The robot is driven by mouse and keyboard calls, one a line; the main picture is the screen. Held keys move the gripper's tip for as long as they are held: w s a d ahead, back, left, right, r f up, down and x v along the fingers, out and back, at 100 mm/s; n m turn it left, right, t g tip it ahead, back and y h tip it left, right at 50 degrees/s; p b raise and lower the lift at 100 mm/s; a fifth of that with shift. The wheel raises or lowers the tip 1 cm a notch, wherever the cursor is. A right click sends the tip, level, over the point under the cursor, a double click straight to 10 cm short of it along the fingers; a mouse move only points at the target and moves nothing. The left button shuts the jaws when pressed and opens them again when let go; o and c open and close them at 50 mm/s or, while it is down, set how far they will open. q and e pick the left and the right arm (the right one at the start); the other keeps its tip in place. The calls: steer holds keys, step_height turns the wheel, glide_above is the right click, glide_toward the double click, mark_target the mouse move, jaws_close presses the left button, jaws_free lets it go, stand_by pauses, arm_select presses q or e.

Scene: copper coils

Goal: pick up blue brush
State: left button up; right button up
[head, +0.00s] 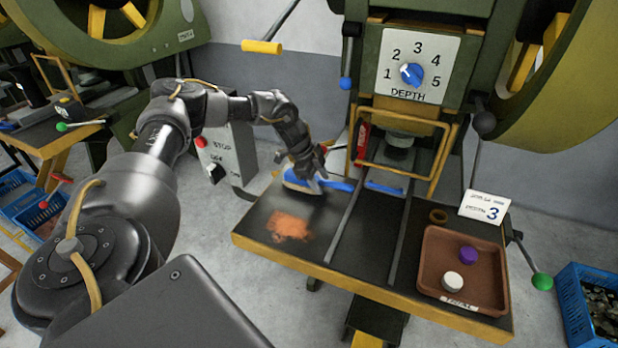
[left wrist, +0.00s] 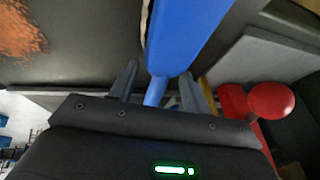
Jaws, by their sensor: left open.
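The blue brush (head: 340,186) lies at the back left of the press table, its handle pointing right. In the left wrist view a blue part of the brush (left wrist: 183,40) fills the top middle and narrows down between the fingers. My left gripper (head: 312,180) is over the brush in the head view, partly covering it. In the left wrist view my left gripper (left wrist: 160,85) is open, with one finger on each side of the blue part. I cannot tell whether the fingers touch it. My right gripper is not in view.
Copper-coloured dust (head: 290,227) lies on the table (head: 262,258). A brown tray (head: 431,284) with a purple and a white piece stands at the right. Rails cross the table.

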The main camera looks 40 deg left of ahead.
mark_target(324, 183)
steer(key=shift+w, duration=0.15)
arm_select(q)
jaws_close()
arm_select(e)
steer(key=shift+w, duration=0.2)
